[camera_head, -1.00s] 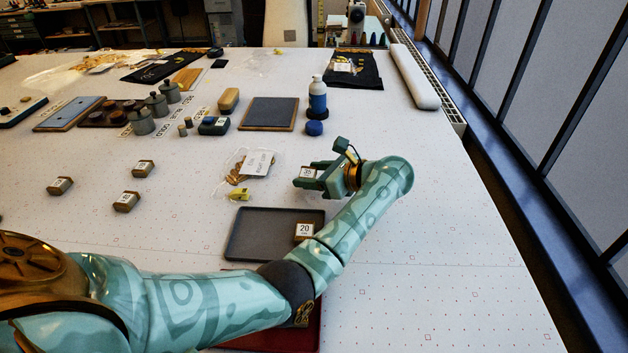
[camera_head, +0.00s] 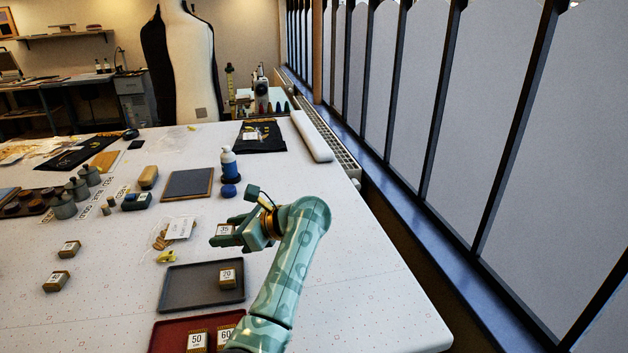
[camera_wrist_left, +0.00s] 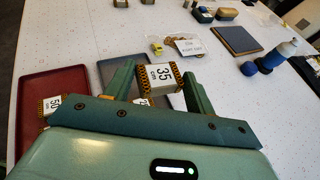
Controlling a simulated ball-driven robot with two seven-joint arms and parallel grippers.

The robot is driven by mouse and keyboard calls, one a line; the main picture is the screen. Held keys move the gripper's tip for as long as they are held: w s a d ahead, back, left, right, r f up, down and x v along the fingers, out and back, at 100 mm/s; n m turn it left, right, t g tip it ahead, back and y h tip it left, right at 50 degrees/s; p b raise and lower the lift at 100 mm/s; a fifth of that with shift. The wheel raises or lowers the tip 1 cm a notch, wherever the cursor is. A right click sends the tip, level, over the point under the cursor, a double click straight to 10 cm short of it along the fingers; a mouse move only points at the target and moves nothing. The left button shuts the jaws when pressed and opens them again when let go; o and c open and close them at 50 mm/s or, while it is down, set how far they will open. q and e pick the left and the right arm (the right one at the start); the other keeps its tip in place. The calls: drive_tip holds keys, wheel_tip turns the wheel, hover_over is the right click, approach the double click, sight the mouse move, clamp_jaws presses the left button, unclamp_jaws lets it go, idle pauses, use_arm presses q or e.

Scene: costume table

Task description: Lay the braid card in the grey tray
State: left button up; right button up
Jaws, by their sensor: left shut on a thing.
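My left gripper (camera_head: 222,236) is shut on a braid card labelled 35 (camera_head: 224,229), a small block with a white label and brown-gold edges. In the left wrist view the card (camera_wrist_left: 161,77) sits between the two fingers. It is held beyond the far right edge of the grey tray (camera_head: 185,290), not over the tray's middle. The grey tray also shows partly behind the fingers in the left wrist view (camera_wrist_left: 112,70). A braid card labelled 20 (camera_head: 228,274) lies in the tray's right part. My right gripper is in neither current view.
A red tray (camera_head: 168,339) with cards 50 (camera_head: 197,341) and 60 stands at the near side. A clear bag with a white tag (camera_head: 180,228) and a yellow item (camera_head: 167,257) lie beyond the grey tray. Two more cards (camera_head: 69,248) lie left. The grey tray's left part is bare.

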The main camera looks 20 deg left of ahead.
use_arm(q)
drive_tip(key=shift+s+d+r, duration=0.15)
drive_tip(key=shift+s+d, duration=0.1)
drive_tip(key=shift+s, duration=0.1)
drive_tip(key=s+d+r+m+t+h, duration=0.1)
drive_tip(key=s+d+m+t+h, duration=0.1)
drive_tip(key=s+d+m+t, duration=0.6)
drive_tip(key=s+d+t, duration=0.1)
drive_tip(key=s+d, duration=0.5)
drive_tip(key=shift+d+h, duration=0.2)
drive_tip(key=shift+h, duration=0.2)
use_arm(e)
drive_tip(key=shift+w+a, duration=0.25)
drive_tip(key=shift+a, duration=0.25)
